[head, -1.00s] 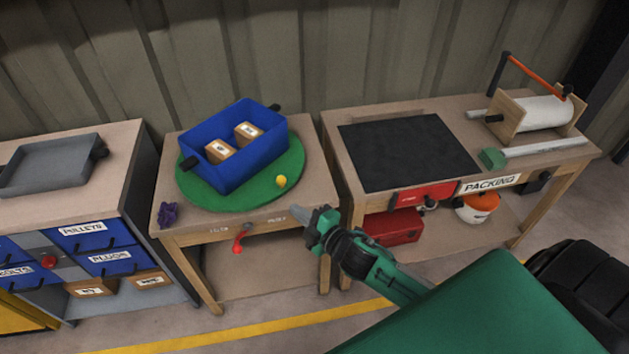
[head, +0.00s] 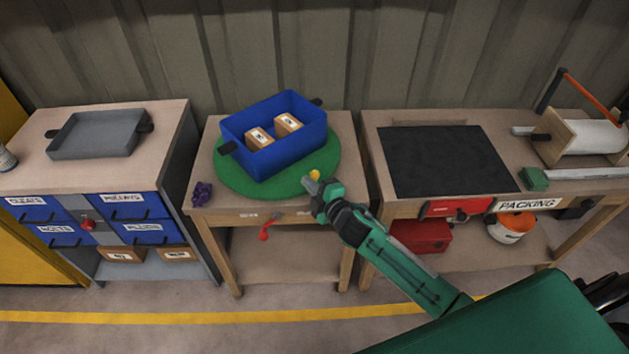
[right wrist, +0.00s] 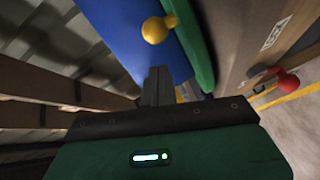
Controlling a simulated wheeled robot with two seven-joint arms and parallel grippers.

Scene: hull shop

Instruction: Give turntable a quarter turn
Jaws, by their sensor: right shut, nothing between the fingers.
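The green round turntable (head: 232,182) lies on the middle wooden table. A blue bin (head: 285,156) with dark handles and two small cardboard boxes (head: 288,123) in it stands on the turntable. A yellow knob (head: 315,174) sits near the turntable's front right edge; it also shows in the right wrist view (right wrist: 155,29), just beyond my fingers. My right gripper (head: 308,184) is shut and empty, close by the knob at the table's front edge. I cannot tell whether it touches the knob. My left gripper is not in view.
A purple crumpled thing (head: 202,193) lies at the table's front left corner. A red handle (head: 265,233) hangs under the front edge. A grey tray (head: 97,147) is on the left cabinet. The packing bench (head: 491,198) with a black mat stands right.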

